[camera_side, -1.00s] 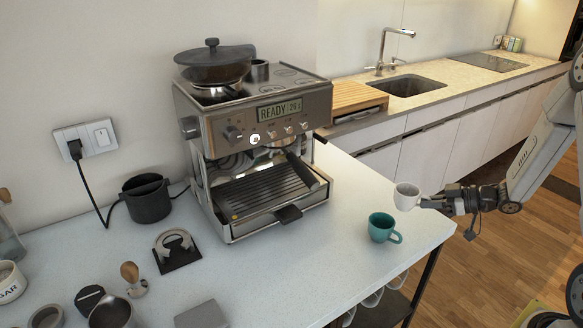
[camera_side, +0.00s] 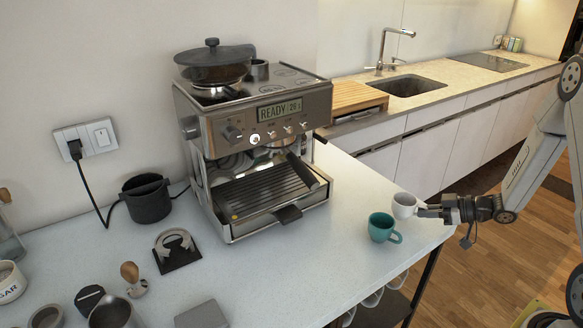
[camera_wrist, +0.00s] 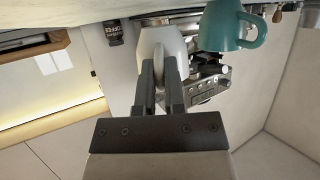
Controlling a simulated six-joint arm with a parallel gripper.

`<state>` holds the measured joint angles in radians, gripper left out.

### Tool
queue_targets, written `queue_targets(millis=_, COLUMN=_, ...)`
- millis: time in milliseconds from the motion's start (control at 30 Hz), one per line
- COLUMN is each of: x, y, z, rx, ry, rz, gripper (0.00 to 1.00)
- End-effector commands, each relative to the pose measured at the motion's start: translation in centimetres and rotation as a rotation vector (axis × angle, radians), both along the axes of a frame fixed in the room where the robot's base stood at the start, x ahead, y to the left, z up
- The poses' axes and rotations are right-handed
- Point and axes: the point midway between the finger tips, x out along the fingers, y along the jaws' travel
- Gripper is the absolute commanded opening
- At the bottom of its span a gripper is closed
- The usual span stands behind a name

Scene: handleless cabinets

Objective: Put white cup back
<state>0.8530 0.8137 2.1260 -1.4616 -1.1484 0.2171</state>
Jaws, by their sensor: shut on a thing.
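My gripper (camera_side: 424,208) is shut on the white cup (camera_side: 404,205) at the counter's right edge. The fingers come in from the right, on the handle side. The cup looks upright; I cannot tell whether its base touches the counter. In the wrist view the picture is upside down, and the white cup (camera_wrist: 162,42) sits between the two fingers (camera_wrist: 160,80). A teal cup (camera_side: 380,228) stands upright on the counter just in front and left of the white cup. The teal cup also shows in the wrist view (camera_wrist: 222,28).
The espresso machine (camera_side: 262,150) stands left of the cups on the white counter (camera_side: 330,240). Several white cups (camera_side: 372,298) hang below the counter edge. Counter between machine and cups is clear. The sink (camera_side: 410,86) and wooden board (camera_side: 352,97) are farther back.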

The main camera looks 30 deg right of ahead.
Motion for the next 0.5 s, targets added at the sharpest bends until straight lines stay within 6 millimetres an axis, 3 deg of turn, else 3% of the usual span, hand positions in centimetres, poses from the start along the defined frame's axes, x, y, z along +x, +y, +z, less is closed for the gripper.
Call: queue_targets(millis=500, x=-0.02, y=-0.06, z=-0.68, rx=0.001, ry=-0.002, rz=0.001, gripper=0.00)
